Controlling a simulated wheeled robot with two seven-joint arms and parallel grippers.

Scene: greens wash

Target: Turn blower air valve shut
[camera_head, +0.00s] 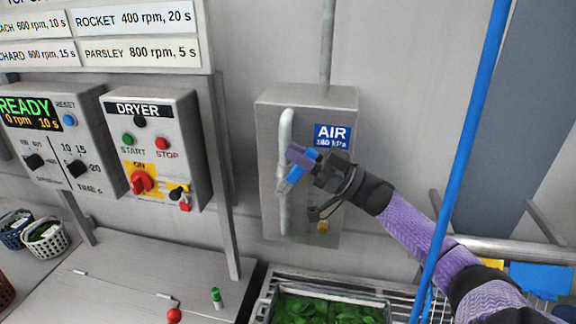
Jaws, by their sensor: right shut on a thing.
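The air valve has a blue handle (293,177) and sits on a pale vertical pipe (286,130) on the front of a grey wall box (268,107). The box has a blue AIR label (331,136). My right gripper (300,162) reaches in from the right and is shut on the blue handle. Its dark body and purple finger hide part of the handle and valve, so the handle's exact angle is hard to read. My left gripper is not in view.
A dryer panel (152,110) with buttons and a red knob stands left of the box. A tray of green leaves (330,307) sits below. A blue vertical pole (465,150) stands to the right, beside my right arm.

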